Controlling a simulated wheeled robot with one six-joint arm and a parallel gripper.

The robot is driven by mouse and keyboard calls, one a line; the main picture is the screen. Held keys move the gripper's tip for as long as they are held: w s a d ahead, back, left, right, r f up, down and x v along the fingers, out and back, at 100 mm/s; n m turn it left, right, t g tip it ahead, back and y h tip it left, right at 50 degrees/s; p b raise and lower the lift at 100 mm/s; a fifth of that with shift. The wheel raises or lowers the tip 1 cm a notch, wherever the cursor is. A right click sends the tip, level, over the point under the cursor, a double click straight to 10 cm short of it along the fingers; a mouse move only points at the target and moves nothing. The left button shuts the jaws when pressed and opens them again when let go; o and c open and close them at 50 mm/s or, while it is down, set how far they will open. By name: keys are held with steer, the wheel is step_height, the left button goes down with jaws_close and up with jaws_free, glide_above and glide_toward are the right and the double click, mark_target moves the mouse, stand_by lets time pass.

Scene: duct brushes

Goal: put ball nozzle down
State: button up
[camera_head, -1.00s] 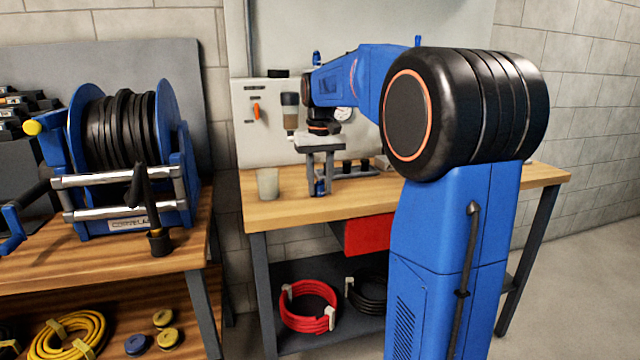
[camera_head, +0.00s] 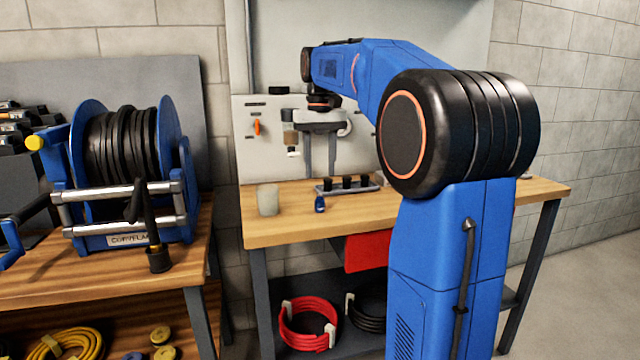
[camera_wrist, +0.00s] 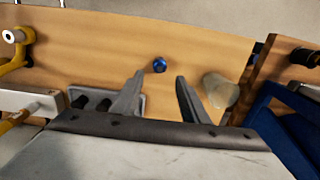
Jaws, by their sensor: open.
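The ball nozzle (camera_head: 320,203) is a small blue piece standing on the wooden workbench (camera_head: 400,216), just in front of a small rack. In the wrist view the blue nozzle (camera_wrist: 160,65) shows from above, beyond and between my fingertips. My gripper (camera_head: 320,172) is above the bench with its fingers pointing down, apart and empty. In the wrist view my gripper (camera_wrist: 158,76) is spread open with clear space between the fingers and the nozzle.
A rack with several black pieces (camera_head: 348,184) stands behind the nozzle. A translucent cup (camera_head: 268,200) stands to the left; it shows on the right in the wrist view (camera_wrist: 220,90). A panel with gauge and filter stands behind.

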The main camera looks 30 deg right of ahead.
steer(key=shift+r, duration=1.2)
steer(key=s+a+f+n+t, duration=0.1)
steer(key=s+a+f, duration=0.4)
steer(key=s, duration=0.3)
steer(key=s+a+f+n+t, duration=0.1)
steer(key=s+a+f, duration=0.35)
steer(key=s, duration=0.25)
steer(key=s+a+f+n+t, duration=0.1)
steer(key=s+a+f, duration=0.5)
steer(key=s+f, duration=0.9)
steer(key=shift+a+f+t, duration=0.15)
steer(key=shift+f+t, duration=0.6)
steer(key=shift+t, duration=0.15)
steer(key=shift+o, duration=0.6)
steer(key=shift+s, duration=0.1)
